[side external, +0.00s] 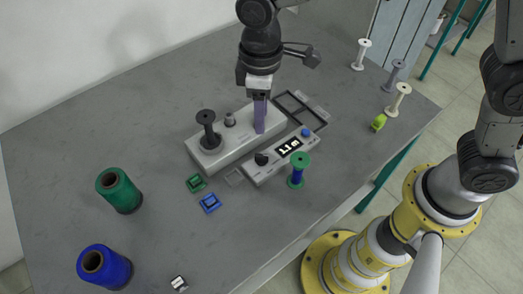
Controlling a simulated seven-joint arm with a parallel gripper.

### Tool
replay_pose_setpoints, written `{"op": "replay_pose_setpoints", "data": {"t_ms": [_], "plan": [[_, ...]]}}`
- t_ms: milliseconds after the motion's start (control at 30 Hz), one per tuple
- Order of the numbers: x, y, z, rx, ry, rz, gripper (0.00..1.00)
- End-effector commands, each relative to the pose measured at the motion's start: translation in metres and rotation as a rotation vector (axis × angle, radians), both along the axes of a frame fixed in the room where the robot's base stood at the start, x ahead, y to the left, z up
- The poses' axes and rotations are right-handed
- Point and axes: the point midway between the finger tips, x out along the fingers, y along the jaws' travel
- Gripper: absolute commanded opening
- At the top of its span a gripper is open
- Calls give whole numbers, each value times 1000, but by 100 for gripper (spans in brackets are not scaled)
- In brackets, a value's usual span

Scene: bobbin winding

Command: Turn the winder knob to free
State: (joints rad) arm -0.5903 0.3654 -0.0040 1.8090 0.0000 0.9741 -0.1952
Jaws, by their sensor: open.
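The winder is a long pale grey box (214,158) in the middle of the table. A black spool-shaped part (207,130) stands at its left end, with a small grey post (230,120) beside it. In front lies a pale control panel (262,177) with a lit display (289,147), a black knob (262,159) at its left and a blue button (306,132) at its right. The knob's setting is too small to read. My gripper (260,129) points down over the winder's right end, behind the knob and apart from it. Its purple fingers overlap in this view; it is open and empty.
A green-and-blue bobbin (297,174) stands close before the panel. A dark tray (305,106) lies behind it. Green (121,194) and blue (108,268) thread cones stand at left. Small green (196,183) and blue (210,203) pieces lie in front.

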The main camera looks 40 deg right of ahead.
Motion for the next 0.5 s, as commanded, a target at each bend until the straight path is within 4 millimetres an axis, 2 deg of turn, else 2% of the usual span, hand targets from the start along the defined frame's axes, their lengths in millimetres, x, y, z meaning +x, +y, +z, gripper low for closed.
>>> {"op": "replay_pose_setpoints", "data": {"t_ms": [167,500], "plan": [[-1,0,-18,-1,2,1,45],[-2,-1,-84,-2,4,0,45]]}}
